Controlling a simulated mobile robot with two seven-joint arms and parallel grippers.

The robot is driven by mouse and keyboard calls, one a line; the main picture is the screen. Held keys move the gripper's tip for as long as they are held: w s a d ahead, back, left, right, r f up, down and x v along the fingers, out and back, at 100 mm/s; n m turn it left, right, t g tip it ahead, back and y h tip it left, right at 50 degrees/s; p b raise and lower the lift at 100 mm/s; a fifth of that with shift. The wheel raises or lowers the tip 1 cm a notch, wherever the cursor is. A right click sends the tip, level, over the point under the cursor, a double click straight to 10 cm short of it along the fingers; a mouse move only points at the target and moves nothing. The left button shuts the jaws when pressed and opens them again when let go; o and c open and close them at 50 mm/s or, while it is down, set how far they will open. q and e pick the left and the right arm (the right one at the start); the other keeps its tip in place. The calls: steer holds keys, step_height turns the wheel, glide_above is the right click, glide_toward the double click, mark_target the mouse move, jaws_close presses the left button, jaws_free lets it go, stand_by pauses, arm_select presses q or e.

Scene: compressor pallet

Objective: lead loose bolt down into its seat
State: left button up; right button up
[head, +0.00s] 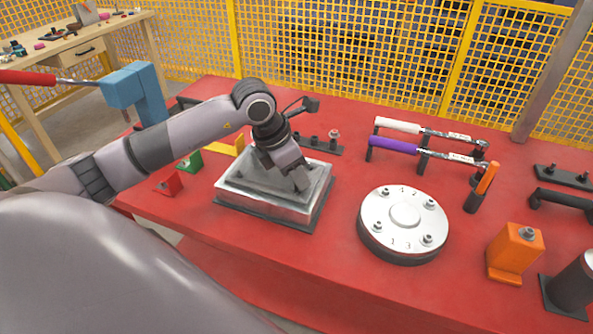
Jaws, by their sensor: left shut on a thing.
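My left gripper (299,181) points down at the right part of a square silver metal block or tray (243,199) on the red table. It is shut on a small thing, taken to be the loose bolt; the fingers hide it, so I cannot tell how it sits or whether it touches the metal. A round silver cover (404,243) lies to the right, with stamped numbers and several bolts around its raised centre. My right gripper is not in view.
Torque wrenches with white (398,125) and purple (394,145) handles rest on a rack behind. An orange block (512,253) and a dark cylinder (574,282) stand at right. A dark strip with bolts (318,143) lies behind the tray. The red table (340,275) is clear in front.

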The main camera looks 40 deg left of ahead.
arm_select(q)
steer(key=shift+f+b, duration=1.25)
steer(key=shift+f, duration=0.1)
stand_by(0.4)
steer(key=o, duration=1.1)
steer(key=shift+c, duration=0.2)
steer(key=shift+s+a+r, duration=0.1)
steer(key=shift+a+r, duration=0.1)
steer(key=shift+r, duration=0.25)
steer(key=v, duration=0.5)
steer(key=shift+s+d+r, duration=0.1)
steer(key=shift+d+r, duration=0.05)
steer(key=shift+r, duration=0.05)
steer(key=shift+s+r, duration=0.2)
steer(key=shift+r, duration=0.25)
steer(key=shift+s+f, duration=0.1)
steer(key=shift+s, duration=0.05)
